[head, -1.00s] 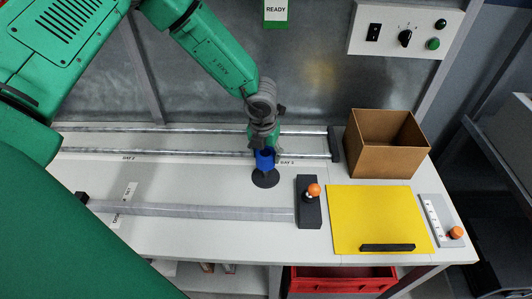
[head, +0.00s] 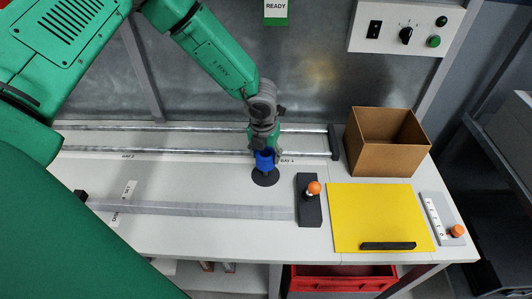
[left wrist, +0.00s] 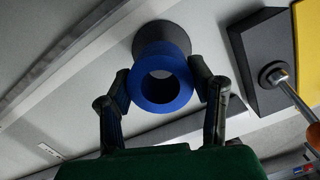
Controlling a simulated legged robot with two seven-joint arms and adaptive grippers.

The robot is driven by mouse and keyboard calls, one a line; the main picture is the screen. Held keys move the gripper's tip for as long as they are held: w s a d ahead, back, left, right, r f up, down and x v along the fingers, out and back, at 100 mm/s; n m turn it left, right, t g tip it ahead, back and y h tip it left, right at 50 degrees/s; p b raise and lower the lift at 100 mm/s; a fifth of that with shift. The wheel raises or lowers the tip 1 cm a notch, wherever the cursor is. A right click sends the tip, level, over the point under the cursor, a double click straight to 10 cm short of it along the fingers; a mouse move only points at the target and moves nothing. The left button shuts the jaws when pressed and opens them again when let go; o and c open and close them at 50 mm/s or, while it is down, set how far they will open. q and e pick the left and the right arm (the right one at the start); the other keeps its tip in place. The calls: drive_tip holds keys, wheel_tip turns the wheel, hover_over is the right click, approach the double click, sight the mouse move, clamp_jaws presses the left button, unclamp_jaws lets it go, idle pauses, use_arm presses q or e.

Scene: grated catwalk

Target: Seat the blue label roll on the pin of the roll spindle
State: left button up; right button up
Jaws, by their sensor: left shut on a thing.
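The blue label roll (head: 264,161) is held upright in my left gripper (head: 264,149), which is shut on it. It shows in the left wrist view (left wrist: 162,108) as a blue ring between the two fingers (left wrist: 160,72), with its open hole toward the camera. The roll spindle has a dark round base (head: 265,179) on the bench, below the roll. In the left wrist view the dark base (left wrist: 163,30) shows just beyond the roll. The pin is hidden, and I cannot tell whether it is inside the hole. My right gripper is not in view.
A dark block with an orange-knobbed lever (head: 310,205) stands close to the right of the spindle. Metal rails (head: 200,152) run behind it. A brown open box (head: 386,145) and a yellow mat (head: 375,215) lie right. A grey bar (head: 190,209) lies front left.

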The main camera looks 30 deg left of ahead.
use_arm(q)
drive_tip(key=shift+f+b, duration=1.5)
drive_tip(key=shift+f, duration=0.85)
drive_tip(key=o, duration=1.7)
drive_tip(key=shift+c, duration=0.2)
drive_tip(key=shift+r+p, duration=3.45)
drive_tip(key=shift+r, duration=0.65)
drive_tip(key=shift+f, duration=0.1)
drive_tip(key=shift+s, duration=0.1)
